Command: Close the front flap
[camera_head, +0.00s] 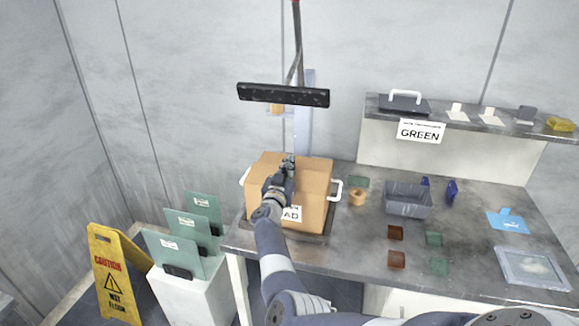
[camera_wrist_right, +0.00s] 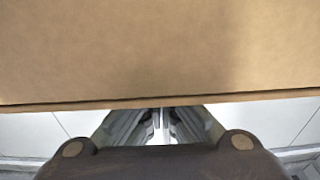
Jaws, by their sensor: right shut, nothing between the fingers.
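A cardboard box (camera_head: 314,184) stands in a dark tray (camera_head: 316,239) with white handles at the left end of the grey bench. A partly hidden label ending in "AD" is on its front side. My right gripper (camera_head: 288,162) is over the box, its arm crossing the box's front. It is shut and empty. In the right wrist view a brown cardboard panel (camera_wrist_right: 160,50) fills the upper half, and its edge crosses just in front of the fingers (camera_wrist_right: 160,125). I cannot tell whether they touch, nor clearly which flap this is. My left gripper is not in view.
A grey bin (camera_head: 408,200), small coloured plates and a tan ring (camera_head: 357,197) lie right of the box. A shelf (camera_head: 459,125) with a "GREEN" sign stands behind. A black bar (camera_head: 283,95) hangs above. A yellow caution sign (camera_head: 113,274) stands at left.

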